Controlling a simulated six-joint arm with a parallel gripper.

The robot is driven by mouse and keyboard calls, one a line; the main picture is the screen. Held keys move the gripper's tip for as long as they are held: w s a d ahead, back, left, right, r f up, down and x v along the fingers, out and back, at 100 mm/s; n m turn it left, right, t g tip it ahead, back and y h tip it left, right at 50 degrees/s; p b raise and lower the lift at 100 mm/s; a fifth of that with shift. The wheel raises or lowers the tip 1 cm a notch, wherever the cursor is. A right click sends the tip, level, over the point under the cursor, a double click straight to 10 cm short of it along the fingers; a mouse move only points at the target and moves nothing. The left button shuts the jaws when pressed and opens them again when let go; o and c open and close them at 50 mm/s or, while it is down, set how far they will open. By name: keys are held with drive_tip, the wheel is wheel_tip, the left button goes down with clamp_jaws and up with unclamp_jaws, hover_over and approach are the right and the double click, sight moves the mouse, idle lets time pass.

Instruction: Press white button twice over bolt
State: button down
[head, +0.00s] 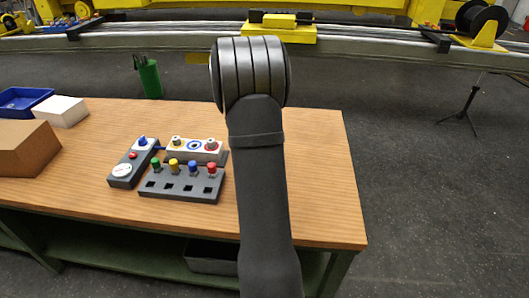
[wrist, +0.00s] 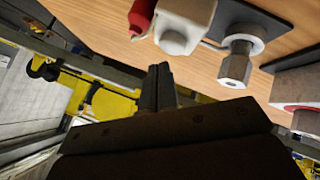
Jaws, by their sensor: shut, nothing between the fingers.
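My gripper (wrist: 160,70) shows in the wrist view with its two dark fingers together and nothing between them. In the head view my arm hides it. A metal bolt-like hex piece (wrist: 236,66) on a pale round collar is right of the fingertips, apart from them. A pale block with a rounded end (wrist: 180,30) is just above right of the fingertips; I cannot tell whether it is the white button.
A dark block (head: 182,190) with green, yellow, blue and red pegs stands in front of the white panel on the wooden table (head: 315,190). A cardboard box (head: 25,148), white box (head: 62,111), blue bin (head: 22,100) and green holder (head: 150,80) are left and behind. The table's right side is clear.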

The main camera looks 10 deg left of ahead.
drive_tip(key=shift+f, duration=0.1)
drive_tip(key=shift+f, duration=0.35)
drive_tip(key=shift+f, duration=0.5)
idle(0.8)
drive_tip(key=shift+r, duration=0.95)
drive_tip(key=shift+r, duration=2.5)
drive_tip(key=shift+r, duration=0.1)
idle(0.6)
